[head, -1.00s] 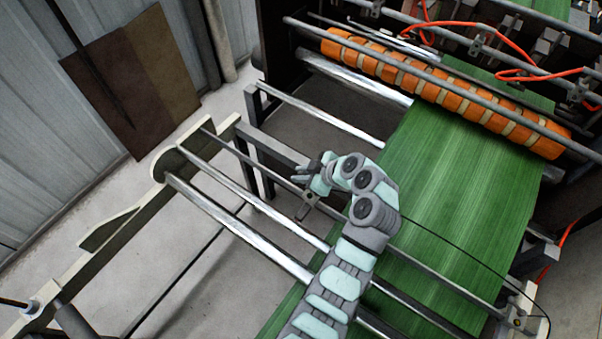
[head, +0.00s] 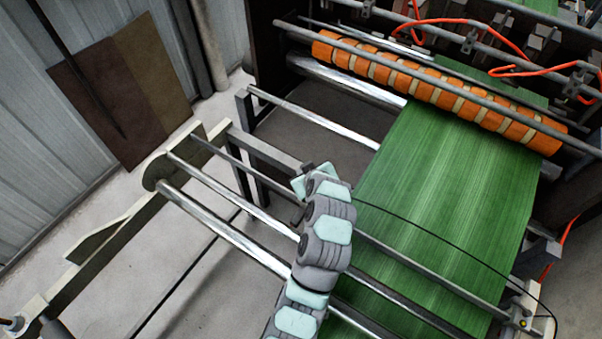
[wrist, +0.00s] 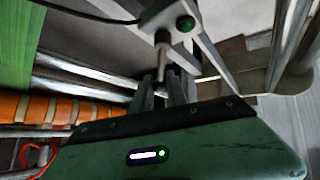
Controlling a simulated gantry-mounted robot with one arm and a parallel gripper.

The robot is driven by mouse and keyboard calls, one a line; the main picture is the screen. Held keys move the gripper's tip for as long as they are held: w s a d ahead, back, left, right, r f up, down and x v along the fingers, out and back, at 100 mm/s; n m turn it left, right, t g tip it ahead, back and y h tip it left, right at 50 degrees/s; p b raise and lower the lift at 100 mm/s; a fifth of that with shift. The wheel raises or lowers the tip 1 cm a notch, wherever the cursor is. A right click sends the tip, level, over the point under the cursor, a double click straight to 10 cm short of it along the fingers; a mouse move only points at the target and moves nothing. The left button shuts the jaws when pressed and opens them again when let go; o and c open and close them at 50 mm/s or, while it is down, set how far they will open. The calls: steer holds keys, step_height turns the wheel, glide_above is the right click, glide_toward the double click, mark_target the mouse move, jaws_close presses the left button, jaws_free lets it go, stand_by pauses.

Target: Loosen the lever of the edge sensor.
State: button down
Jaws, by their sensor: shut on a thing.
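The edge sensor (wrist: 172,20) fills the upper middle of the wrist view as a pale grey block with a lit green lamp and a dark cable. Its lever (wrist: 161,64) is a short grey pin hanging from a round clamp boss. My gripper (wrist: 163,82) is shut on the lever's end, with one dark finger on each side. In the head view my wrist (head: 322,185) is over the thin cross bar and covers most of the sensor. The fingertips are hard to make out there.
The green sack web (head: 440,190) runs close on the right, below an orange-banded roller (head: 430,85). Bright steel rollers (head: 225,240) and a thin bar cross below my arm. A black cable (head: 440,235) trails rightward over the web. Open floor shows left.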

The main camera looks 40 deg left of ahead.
steer(key=shift+w+d+f+m+t+h, duration=0.1)
steer(key=shift+w+d+m+t+h, duration=0.3)
steer(key=shift+m+t+h, duration=0.65)
steer(key=shift+w+d+m+t+h, duration=0.3)
steer(key=shift+d+m+h, duration=0.25)
steer(key=shift+m, duration=1.05)
steer(key=shift+w+d+f+m+t+h, duration=0.1)
steer(key=shift+w+d+m+t+h, duration=0.25)
steer(key=shift+m+t+h, duration=0.75)
steer(key=shift+m+g, duration=0.35)
steer(key=shift+g, duration=0.1)
steer(key=c, duration=1.3)
jaws_free()
steer(key=shift+r, duration=0.1)
steer(key=b+v, duration=0.1)
steer(key=v, duration=0.9)
steer(key=shift+s+d+r, duration=0.25)
